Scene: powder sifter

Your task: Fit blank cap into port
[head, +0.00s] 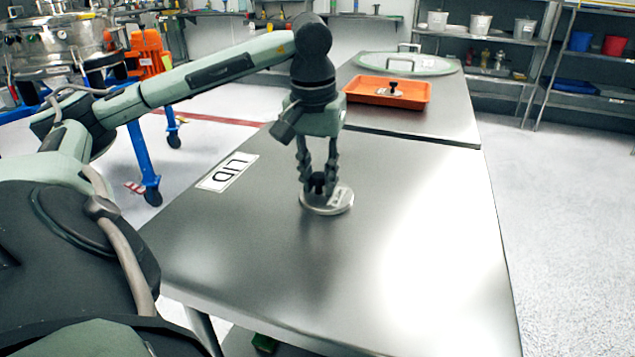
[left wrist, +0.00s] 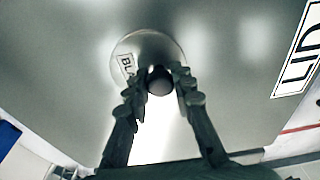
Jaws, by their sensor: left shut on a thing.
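The blank cap (head: 316,208) is a round metal disc with a black knob and a label, of which "BLA" is readable in the left wrist view (left wrist: 127,65). It is at the table top near the middle of the head view; whether it rests on the table or is just above it I cannot tell. My left gripper (head: 318,183) points down over the cap, its fingers shut on the black knob (left wrist: 160,80). I cannot make out the port for certain. My right gripper is not in view.
The steel table (head: 400,260) has free room around the cap. A LID label (head: 228,172) lies left. Behind are an orange tray (head: 370,93) with a knobbed disc (head: 390,92) and a large round lid (head: 440,68). A sifter (head: 60,45) on a blue wheeled frame stands far left.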

